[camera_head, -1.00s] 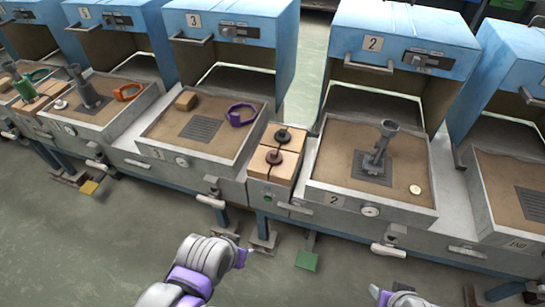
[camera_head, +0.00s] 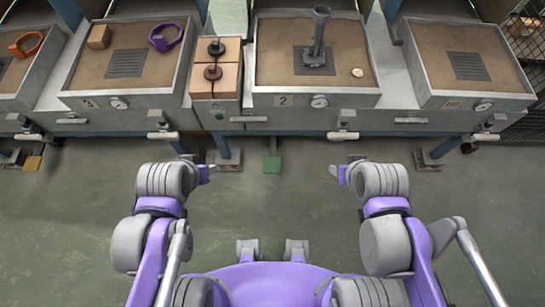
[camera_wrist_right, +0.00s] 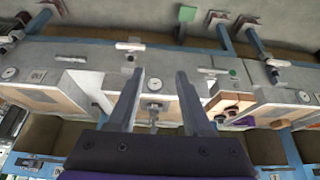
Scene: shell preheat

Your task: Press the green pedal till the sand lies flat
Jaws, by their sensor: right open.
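The green pedal (camera_head: 273,165) lies low on the floor in front of station 2, and it also shows upside down at the top of the right wrist view (camera_wrist_right: 187,13). The sand tray of station 2 (camera_head: 262,97) holds brown sand (camera_head: 277,35), with a dark grey tube (camera_head: 317,38) upright on a grate and a small pale disc (camera_head: 357,72). My left gripper (camera_head: 209,172) is left of the pedal; its jaw opening is unclear. My right gripper (camera_head: 336,172) is to the pedal's right, open and empty. Neither touches the pedal.
Station 3's tray (camera_head: 90,102) holds a tan block (camera_head: 99,37) and a purple ring (camera_head: 167,37). Wooden blocks with dark knobs (camera_head: 212,71) stand between the trays. A yellow pedal (camera_head: 33,163) lies far left.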

